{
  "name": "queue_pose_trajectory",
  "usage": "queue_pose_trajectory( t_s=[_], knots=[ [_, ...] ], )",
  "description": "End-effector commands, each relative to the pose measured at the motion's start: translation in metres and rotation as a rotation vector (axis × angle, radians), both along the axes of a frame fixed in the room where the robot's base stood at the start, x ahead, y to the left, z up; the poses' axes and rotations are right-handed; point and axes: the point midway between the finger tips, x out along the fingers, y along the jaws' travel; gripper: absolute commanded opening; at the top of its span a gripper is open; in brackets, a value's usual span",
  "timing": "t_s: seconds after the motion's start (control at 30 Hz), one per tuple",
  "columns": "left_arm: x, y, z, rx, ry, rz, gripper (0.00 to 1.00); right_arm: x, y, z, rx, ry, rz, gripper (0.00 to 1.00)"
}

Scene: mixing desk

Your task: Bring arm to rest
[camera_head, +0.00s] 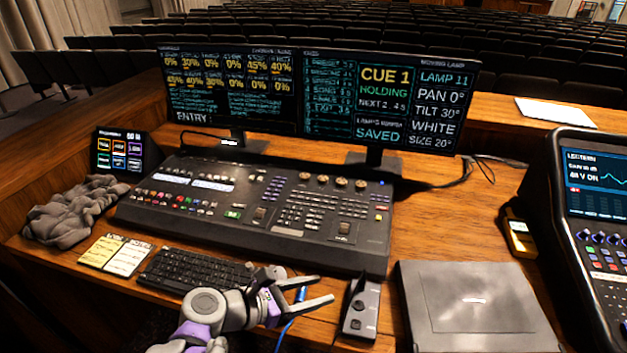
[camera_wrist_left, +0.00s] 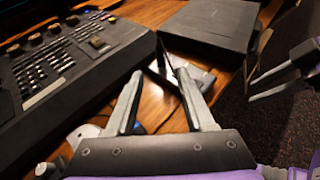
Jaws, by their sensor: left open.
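My left gripper (camera_head: 325,289) reaches in low over the front of the wooden desk, just right of the black keyboard (camera_head: 195,270). Its two grey fingers are apart with nothing between them. In the left wrist view the open fingers (camera_wrist_left: 160,78) point toward a small dark device and the flat dark case. At the right edge of that view, grey fingers of what looks like my right gripper (camera_wrist_left: 252,91) show over the dark floor; their opening is unclear. The right gripper is outside the head view.
The lighting console (camera_head: 265,210) lies behind the left gripper. A small dark device (camera_head: 360,310) stands close to its fingertips. A flat grey case (camera_head: 475,300) and a second console (camera_head: 597,240) are at right. A crumpled grey cloth (camera_head: 75,210) lies at left. A blue cable (camera_head: 301,294) runs by the fingers.

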Motion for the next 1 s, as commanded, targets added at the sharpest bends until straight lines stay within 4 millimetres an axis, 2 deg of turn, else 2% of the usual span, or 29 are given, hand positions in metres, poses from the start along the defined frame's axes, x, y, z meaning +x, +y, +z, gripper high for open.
queue_pose_trajectory(
  t_s=[0.17, 0.27, 0.37, 0.5, 0.63, 0.8, 1.0],
  knots=[
    [-0.012, 0.007, 0.0, 0.117, -0.084, -0.046, 0.54, 0.001, 0.0, 0.01, 0.0, -0.003, 0.0, 0.5],
    [-0.035, 0.024, -0.003, 0.346, -0.242, -0.155, 0.54, 0.002, 0.0, 0.026, 0.0, -0.008, 0.0, 0.5],
    [-0.064, 0.052, -0.008, 0.662, -0.447, -0.345, 0.54, 0.004, 0.0, 0.047, 0.0, -0.015, 0.0, 0.5],
    [-0.101, 0.103, -0.013, 1.098, -0.711, -0.709, 0.54, 0.01, 0.0, 0.076, 0.0, -0.026, 0.0, 0.5],
    [-0.126, 0.147, -0.011, 1.399, -0.872, -1.066, 0.54, 0.015, 0.0, 0.098, 0.0, -0.036, 0.0, 0.5],
    [-0.141, 0.184, -0.006, 1.601, -0.965, -1.399, 0.54, 0.019, 0.0, 0.114, 0.0, -0.044, 0.0, 0.5],
    [-0.146, 0.194, -0.007, 1.649, -0.985, -1.506, 0.54, 0.02, 0.0, 0.116, 0.0, -0.045, 0.0, 0.5]
  ],
)
